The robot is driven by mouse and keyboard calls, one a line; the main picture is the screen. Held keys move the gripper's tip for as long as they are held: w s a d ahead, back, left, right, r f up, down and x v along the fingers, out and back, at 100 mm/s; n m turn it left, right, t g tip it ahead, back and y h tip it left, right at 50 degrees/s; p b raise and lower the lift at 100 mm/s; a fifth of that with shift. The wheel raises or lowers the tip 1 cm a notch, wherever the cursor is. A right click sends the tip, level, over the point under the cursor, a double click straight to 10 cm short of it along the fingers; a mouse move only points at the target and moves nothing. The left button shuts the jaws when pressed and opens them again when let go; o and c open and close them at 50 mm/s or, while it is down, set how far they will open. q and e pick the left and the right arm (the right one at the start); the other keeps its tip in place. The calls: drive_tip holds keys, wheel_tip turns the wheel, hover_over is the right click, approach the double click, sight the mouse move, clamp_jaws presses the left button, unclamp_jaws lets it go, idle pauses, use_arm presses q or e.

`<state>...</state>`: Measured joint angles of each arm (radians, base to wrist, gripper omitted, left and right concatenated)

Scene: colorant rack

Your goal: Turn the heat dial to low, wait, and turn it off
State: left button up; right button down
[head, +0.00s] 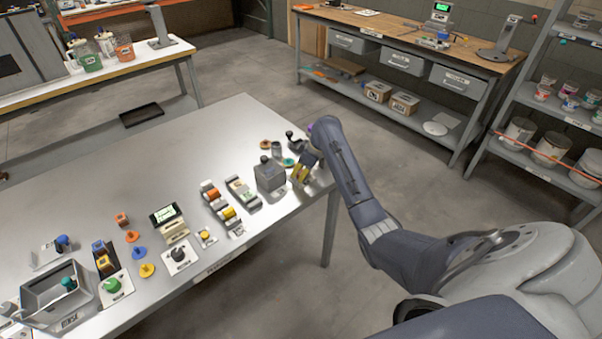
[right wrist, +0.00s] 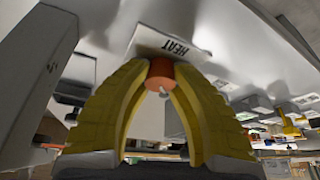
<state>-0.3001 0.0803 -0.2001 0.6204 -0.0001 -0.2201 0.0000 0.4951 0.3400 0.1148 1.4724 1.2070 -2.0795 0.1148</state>
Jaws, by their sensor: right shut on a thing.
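The heat dial is an orange-red knob (right wrist: 160,72) in the right wrist view. It stands beside a white plate printed HEAT (right wrist: 176,46). My right gripper (head: 303,173) is at the right end of the metal table. Its yellow fingers are closed on the knob from both sides, as the right wrist view shows. In the head view the knob is hidden by my gripper. The dial's setting cannot be read. My left gripper is not in view.
A grey box (head: 270,178) with a dark knob stands just left of my right gripper. A black joystick-like part (head: 296,141) and small discs stand behind it. Several switches, knobs and blocks line the table's front edge. The table's back middle (head: 190,145) is clear.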

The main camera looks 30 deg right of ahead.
drive_tip(key=shift+n+y, duration=0.3)
drive_tip(key=shift+n, duration=0.9)
drive_tip(key=c, duration=1.1)
unclamp_jaws()
drive_tip(key=shift+o, duration=0.2)
drive_tip(key=shift+g, duration=0.3)
drive_tip(key=v, duration=1.2)
drive_tip(key=shift+d+f, duration=0.1)
